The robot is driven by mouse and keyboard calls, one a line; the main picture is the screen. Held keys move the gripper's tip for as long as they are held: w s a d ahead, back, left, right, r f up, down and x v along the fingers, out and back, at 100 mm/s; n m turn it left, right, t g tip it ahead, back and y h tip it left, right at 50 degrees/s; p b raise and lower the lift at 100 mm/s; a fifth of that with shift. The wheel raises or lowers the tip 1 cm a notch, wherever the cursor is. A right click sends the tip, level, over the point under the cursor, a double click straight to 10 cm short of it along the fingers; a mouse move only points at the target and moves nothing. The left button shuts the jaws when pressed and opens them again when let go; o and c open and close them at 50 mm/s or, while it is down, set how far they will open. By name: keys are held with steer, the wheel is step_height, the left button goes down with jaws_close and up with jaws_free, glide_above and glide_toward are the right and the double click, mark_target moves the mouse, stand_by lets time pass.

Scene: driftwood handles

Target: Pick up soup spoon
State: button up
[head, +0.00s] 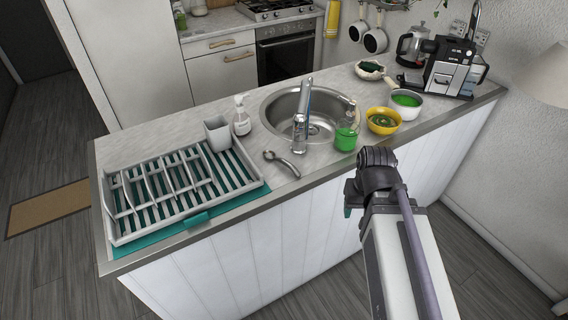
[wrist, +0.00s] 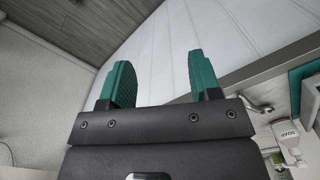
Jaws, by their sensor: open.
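I cannot pick out a soup spoon for certain in either view. A small curved metal utensil (head: 282,164) lies on the counter in front of the sink, between the dish rack and the tap. Its end looks forked or looped, and I cannot tell what it is. My gripper shows in the wrist view (wrist: 162,82) with two teal fingers wide apart and nothing between them. In the head view my arm is at the counter's front side, right of the utensil and apart from it; the fingers are mostly hidden there.
A dish rack (head: 117,222) and grey cup (head: 217,133) stand left. A soap bottle (head: 241,116), the sink (head: 271,104) and tap (head: 302,115) are central. A green jar (head: 346,138), yellow bowl (head: 383,121), white bowl (head: 405,106) and coffee machine (head: 448,69) stand right.

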steer(key=shift+c, duration=0.7)
steer(key=n+t+y+b, duration=0.9)
steer(key=n+t+b, duration=0.15)
steer(key=b, duration=0.25)
glide_toward(289, 163)
steer(key=shift+n+g, duration=0.35)
steer(key=b+x, duration=0.4)
steer(key=x, duration=0.6)
steer(key=shift+w+a, duration=0.2)
steer(key=shift+w, duration=0.15)
steer(key=shift+s+r, duration=0.1)
